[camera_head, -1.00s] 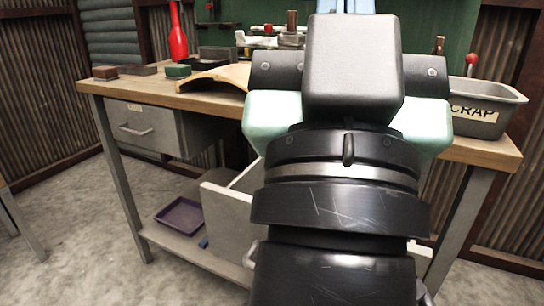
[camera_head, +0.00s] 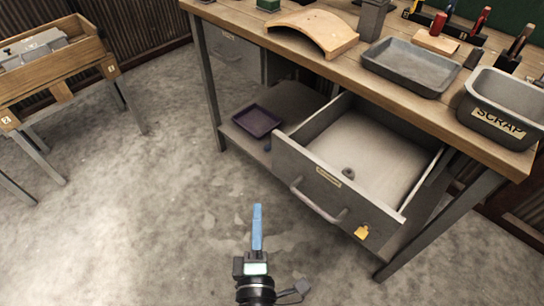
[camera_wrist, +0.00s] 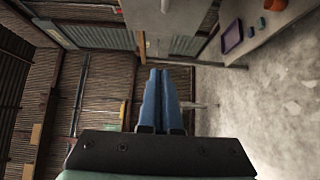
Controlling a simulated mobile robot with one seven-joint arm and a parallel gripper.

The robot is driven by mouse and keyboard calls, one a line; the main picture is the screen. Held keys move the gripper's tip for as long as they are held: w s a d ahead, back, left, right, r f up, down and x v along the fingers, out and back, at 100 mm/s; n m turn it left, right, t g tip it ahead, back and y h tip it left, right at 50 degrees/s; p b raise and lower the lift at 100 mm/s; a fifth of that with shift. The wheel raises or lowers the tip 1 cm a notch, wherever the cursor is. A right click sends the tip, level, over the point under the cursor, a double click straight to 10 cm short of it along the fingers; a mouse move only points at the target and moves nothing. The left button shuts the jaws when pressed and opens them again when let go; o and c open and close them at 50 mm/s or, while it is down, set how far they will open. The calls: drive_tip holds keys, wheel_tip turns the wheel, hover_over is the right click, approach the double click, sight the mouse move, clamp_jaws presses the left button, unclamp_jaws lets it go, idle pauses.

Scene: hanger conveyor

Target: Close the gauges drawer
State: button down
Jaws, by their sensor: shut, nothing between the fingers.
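A grey drawer (camera_head: 310,178) under the workbench is pulled well out. Its front has a bar handle (camera_head: 318,205), a small label too small to read, and a yellow tag (camera_head: 361,232) near the right end. A small dark round item (camera_head: 347,171) lies inside on the drawer floor. My gripper (camera_head: 257,208) has blue fingers that are shut together and empty. It appears left of and in front of the drawer front, apart from it, over the floor. The shut fingers also show in the wrist view (camera_wrist: 161,75).
A second drawer (camera_head: 232,47) at the bench's left is shut. A purple tray (camera_head: 256,120) sits on the lower shelf. A scrap bin (camera_head: 500,112) and a grey tray (camera_head: 410,67) stand on the bench. A wooden-box table (camera_head: 50,50) is at far left. The floor between is clear.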

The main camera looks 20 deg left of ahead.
approach(272, 153)
drive_tip(key=w+a, duration=0.1)
drive_tip(key=a, duration=0.3)
drive_tip(key=shift+w+d+p, duration=0.25)
drive_tip(key=shift+w, duration=0.45)
drive_tip(key=shift+w+d+p, duration=0.25)
drive_tip(key=shift+w, duration=0.45)
drive_tip(key=shift+w+d+p, duration=0.25)
drive_tip(key=shift+w, duration=0.5)
